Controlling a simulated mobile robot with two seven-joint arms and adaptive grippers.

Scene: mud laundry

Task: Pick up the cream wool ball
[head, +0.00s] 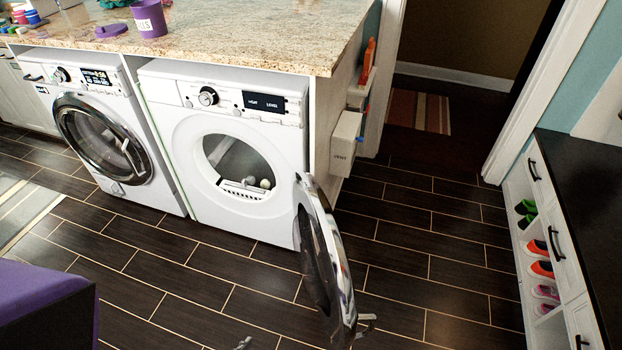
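A small pale ball (265,184), cream or white, lies inside the drum of the right-hand machine, low and to the right in the opening. A greyer ball (251,181) is just left of it. The machine (180,145) has its round door (318,255) swung open to the right. Only the tip of my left gripper (243,343) shows at the bottom edge, well below the opening. Part of my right gripper (366,324) shows beside the door's lower edge. Both are apart from the balls, and I cannot tell their opening.
A closed front-loader (105,138) stands to the left under a granite counter (240,40) holding a purple cup (149,18). A purple object (40,300) fills the lower left. A shoe cabinet (560,230) lines the right. Dark tile floor (430,260) is clear between.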

